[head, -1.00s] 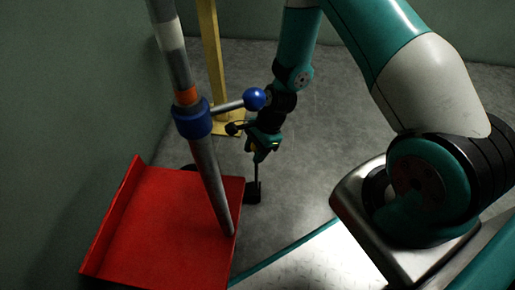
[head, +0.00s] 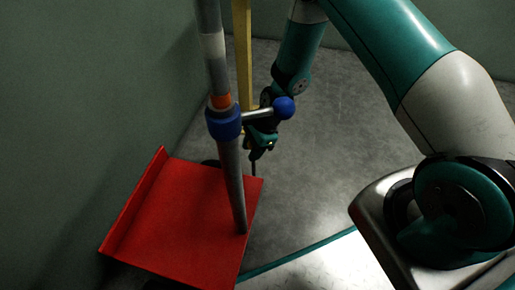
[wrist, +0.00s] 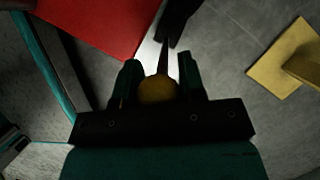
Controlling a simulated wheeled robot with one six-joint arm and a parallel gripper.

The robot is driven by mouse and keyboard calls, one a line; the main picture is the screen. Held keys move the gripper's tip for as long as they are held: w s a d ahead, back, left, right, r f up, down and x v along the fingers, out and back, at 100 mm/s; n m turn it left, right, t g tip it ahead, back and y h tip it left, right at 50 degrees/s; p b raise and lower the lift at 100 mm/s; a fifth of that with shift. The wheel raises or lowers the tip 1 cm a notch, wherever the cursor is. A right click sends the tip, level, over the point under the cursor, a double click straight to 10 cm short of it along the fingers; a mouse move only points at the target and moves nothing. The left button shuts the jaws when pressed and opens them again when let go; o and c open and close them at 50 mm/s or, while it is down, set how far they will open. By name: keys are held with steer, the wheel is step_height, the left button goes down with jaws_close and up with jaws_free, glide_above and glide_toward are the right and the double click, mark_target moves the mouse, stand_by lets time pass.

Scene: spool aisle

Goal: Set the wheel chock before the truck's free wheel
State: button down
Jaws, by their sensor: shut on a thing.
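The red truck deck (head: 185,215) carries a grey pole (head: 232,175) with a blue collar and a blue-ball lever. A dark wheel (head: 209,163) shows partly behind the deck's far edge; the rest is hidden. My gripper (head: 257,150) is just beyond the deck's far right corner. In the wrist view my gripper (wrist: 159,72) is shut on the yellow knob (wrist: 157,90) of the chock's dark handle. The black chock (wrist: 178,22) is at the handle's far end, close beside the red deck (wrist: 105,22). In the head view the deck hides the block, so I cannot tell its contact with wheel or floor.
A yellow post (head: 243,55) stands beyond the gripper, and its foot plate (wrist: 285,65) shows in the wrist view. A green wall (head: 80,90) is close on the left. Grey floor (head: 340,130) to the right is open.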

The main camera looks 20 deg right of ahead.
steer(key=shift+a, duration=0.1)
steer(key=c, duration=0.6)
jaws_free()
steer(key=p+v, duration=0.7)
steer(key=v, duration=1)
steer(key=shift+r+p, duration=0.2)
steer(key=shift+p, duration=0.15)
